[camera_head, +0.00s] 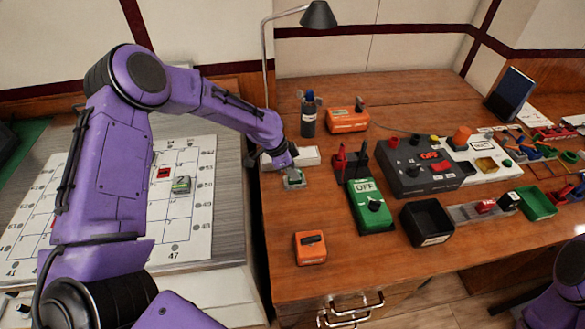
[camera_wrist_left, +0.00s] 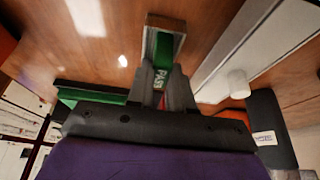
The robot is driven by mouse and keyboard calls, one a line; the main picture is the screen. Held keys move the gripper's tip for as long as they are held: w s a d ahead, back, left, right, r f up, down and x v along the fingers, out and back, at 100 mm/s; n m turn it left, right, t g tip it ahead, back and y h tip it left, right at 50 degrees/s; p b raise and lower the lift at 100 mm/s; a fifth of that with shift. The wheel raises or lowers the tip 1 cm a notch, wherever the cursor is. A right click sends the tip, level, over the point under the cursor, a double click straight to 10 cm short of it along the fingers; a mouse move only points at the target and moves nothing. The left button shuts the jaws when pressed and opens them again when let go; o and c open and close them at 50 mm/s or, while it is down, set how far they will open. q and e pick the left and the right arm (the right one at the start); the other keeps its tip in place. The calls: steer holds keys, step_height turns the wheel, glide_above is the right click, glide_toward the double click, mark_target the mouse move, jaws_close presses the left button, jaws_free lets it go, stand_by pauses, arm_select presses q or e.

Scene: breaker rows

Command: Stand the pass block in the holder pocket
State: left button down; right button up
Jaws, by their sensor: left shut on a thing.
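My left gripper (camera_head: 289,165) reaches down over the left edge of the wooden desk. It is shut on the pass block (camera_wrist_left: 160,78), whose green face with PASS lettering shows between the fingers in the left wrist view. Just past the fingertips is a grey-rimmed piece with a green middle (camera_wrist_left: 165,40). A small grey and green piece (camera_head: 293,179) also shows under the fingers in the head view. I cannot tell whether this is the block's far end or the holder pocket around it. My right gripper is out of view.
A white box (camera_head: 308,156) lies close behind the gripper. A green OFF box (camera_head: 368,205), an orange box (camera_head: 310,247) and a black tray (camera_head: 427,222) stand to the right. A numbered board (camera_head: 190,230) with a grey-green block (camera_head: 181,185) lies left. Bare desk separates the gripper and orange box.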

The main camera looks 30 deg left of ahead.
arm_select(q)
steer(key=shift+s+d, duration=0.1)
steer(key=c, duration=1)
jaws_free()
steer(key=shift+f, duration=0.1)
steer(key=shift+r, duration=0.35)
steer(key=b+v, duration=0.1)
steer(key=v, duration=1)
steer(key=shift+r, duration=0.35)
